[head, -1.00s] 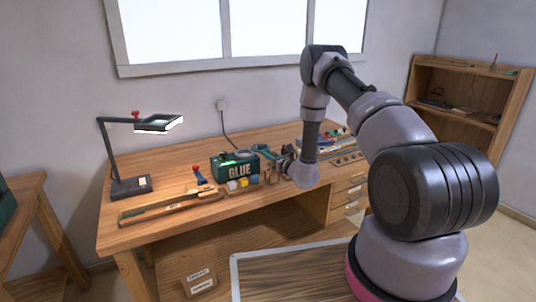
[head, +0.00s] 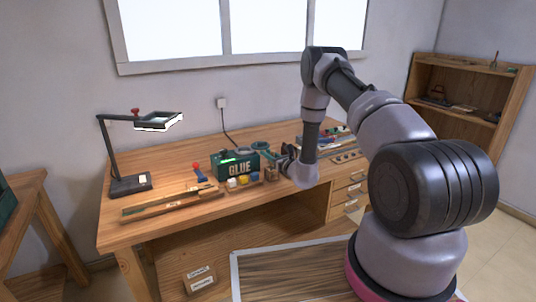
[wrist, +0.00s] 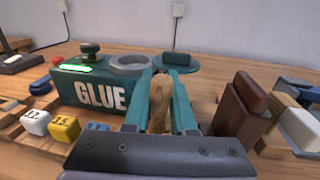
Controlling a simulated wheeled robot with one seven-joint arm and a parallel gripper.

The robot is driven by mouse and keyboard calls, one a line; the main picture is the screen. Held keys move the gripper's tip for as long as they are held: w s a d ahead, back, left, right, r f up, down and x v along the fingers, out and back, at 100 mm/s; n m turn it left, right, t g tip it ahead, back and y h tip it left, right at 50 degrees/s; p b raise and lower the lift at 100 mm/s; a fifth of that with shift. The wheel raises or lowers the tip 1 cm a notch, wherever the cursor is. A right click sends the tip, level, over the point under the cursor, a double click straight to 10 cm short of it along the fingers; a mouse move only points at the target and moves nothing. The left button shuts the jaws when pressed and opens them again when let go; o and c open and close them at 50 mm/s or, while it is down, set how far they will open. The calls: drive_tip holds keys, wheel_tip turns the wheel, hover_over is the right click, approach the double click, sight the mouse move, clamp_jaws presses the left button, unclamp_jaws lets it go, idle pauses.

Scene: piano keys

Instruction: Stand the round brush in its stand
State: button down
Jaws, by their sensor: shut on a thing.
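My gripper (wrist: 175,72) has teal fingers and is shut on a golden-brown piece, which I take to be the round brush (wrist: 180,105). The piece shows between the fingers, just above the dark palm edge. Its lower part is hidden by the palm. A teal disc (wrist: 172,62) lies just beyond the fingertips; I cannot tell whether it belongs to the brush or to something behind. In the head view my gripper (head: 284,160) is over the workbench, right of the glue box, and the brush is too small to make out. I cannot clearly identify the stand.
The green glue box (wrist: 98,92) with a grey ring (wrist: 130,65) stands close left of my gripper. White (wrist: 36,122) and yellow (wrist: 64,129) numbered blocks are in front of it. A dark brown block (wrist: 242,103) stands close right. A desk lamp (head: 130,185) is far left on the workbench (head: 180,230).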

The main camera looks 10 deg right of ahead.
drive_tip(key=shift+f, duration=0.45)
idle(0.4)
drive_tip(key=shift+c, duration=1.3)
unclamp_jaws()
wheel_tip(320, 180, up, 7)
idle(0.5)
